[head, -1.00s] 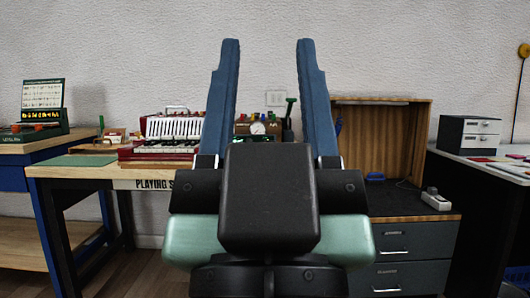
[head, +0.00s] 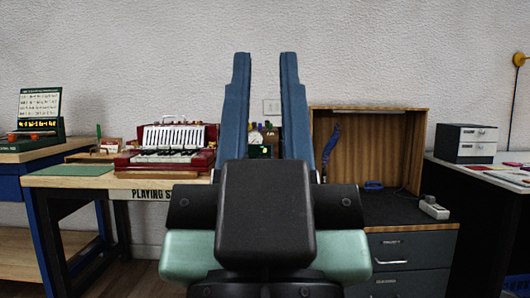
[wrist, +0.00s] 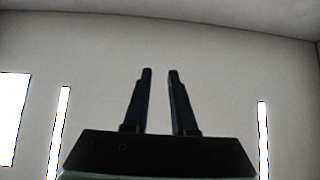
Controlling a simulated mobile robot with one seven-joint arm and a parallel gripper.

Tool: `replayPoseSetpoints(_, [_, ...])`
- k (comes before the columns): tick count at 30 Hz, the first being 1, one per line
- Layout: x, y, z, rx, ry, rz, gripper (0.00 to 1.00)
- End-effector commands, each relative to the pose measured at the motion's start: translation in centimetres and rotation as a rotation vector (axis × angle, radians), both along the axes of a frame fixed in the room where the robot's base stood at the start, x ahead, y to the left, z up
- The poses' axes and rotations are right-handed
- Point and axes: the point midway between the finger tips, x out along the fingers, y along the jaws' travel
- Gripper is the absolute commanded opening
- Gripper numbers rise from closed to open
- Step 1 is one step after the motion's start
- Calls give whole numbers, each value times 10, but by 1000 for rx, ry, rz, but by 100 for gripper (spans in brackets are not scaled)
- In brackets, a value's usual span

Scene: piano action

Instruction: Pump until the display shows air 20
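My gripper (head: 265,56) points up in front of my body, empty, with a clear gap between its blue fingers. It also shows in the wrist view (wrist: 160,72) against a plain wall or ceiling. Between the fingers, on the bench behind, I see part of a device with a round white gauge (head: 254,138) and a small dark display with a green glow (head: 264,149). Its reading is too small to make out. The green upright handle beside it in the earlier head view is now hidden behind my right finger. My gripper touches nothing.
A red accordion (head: 172,146) stands on the wooden bench (head: 85,182) left of my gripper. A wooden open-front booth (head: 368,112) on grey drawers is to the right. A green letter-board case (head: 38,115) is far left; a small drawer box (head: 466,143) is far right.

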Motion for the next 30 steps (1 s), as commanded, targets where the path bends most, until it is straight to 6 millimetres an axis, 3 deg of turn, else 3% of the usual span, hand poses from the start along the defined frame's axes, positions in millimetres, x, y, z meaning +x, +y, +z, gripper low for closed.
replayPoseSetpoints(1, [0, 0, 0, 0, 0, 0, 14])
replayPoseSetpoints(3, [0, 0, 0, 0, 0, 0, 1])
replayPoseSetpoints(4, [0, 0, 0, 0, 0, 0, 0])
replayPoseSetpoints(30, [0, 0, 0, 0, 0, 0, 0])
